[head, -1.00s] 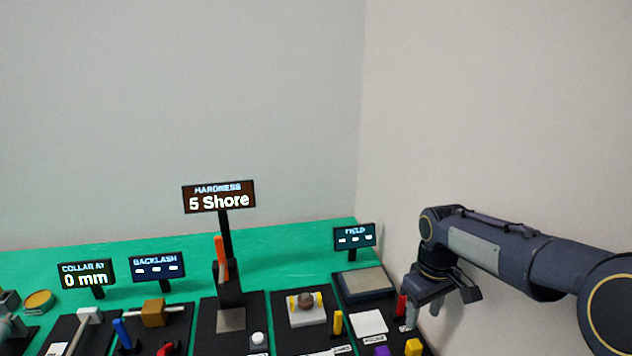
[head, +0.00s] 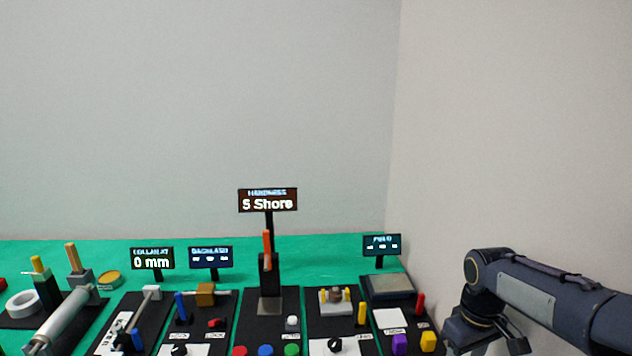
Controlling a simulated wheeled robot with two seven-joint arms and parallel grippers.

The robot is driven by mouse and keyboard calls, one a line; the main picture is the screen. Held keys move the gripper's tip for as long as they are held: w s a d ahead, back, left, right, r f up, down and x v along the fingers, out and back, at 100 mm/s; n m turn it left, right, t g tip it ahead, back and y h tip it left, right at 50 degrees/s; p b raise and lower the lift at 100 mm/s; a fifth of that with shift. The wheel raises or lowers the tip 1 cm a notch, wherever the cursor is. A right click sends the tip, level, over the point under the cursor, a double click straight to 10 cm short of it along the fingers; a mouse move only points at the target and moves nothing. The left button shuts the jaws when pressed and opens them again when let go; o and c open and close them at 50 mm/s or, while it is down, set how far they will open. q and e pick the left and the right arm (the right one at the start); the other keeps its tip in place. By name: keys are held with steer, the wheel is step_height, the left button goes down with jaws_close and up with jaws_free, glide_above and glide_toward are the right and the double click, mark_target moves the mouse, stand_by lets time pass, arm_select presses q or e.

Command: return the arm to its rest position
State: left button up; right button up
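My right arm comes in from the right edge, and its gripper (head: 492,350) hangs low at the bottom of the head view, to the right of the last black station. The fingers are partly cut off by the frame's lower edge, so their opening does not show clearly. No object can be seen in it. The gripper is apart from the red peg (head: 420,304) and the yellow block (head: 428,341) on that station. My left gripper is not in the view.
A green bench carries several black stations. The hardness display (head: 268,200) reads 5 Shore on a tall post. The collar display (head: 152,258) reads 0 mm. A purple block (head: 400,342) stands beside the yellow one. A wall corner rises close behind my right arm.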

steer(key=s+a+m+t+y, duration=0.2)
steer(key=s+a, duration=0.1)
steer(key=s, duration=0.7)
steer(key=s+a+r+m+t+y, duration=0.1)
steer(key=s+a+m+t, duration=0.2)
steer(key=s, duration=0.8)
steer(key=shift+s+a+r+t+y, duration=0.2)
steer(key=shift+a+t+y, duration=0.15)
steer(key=shift+a, duration=0.3)
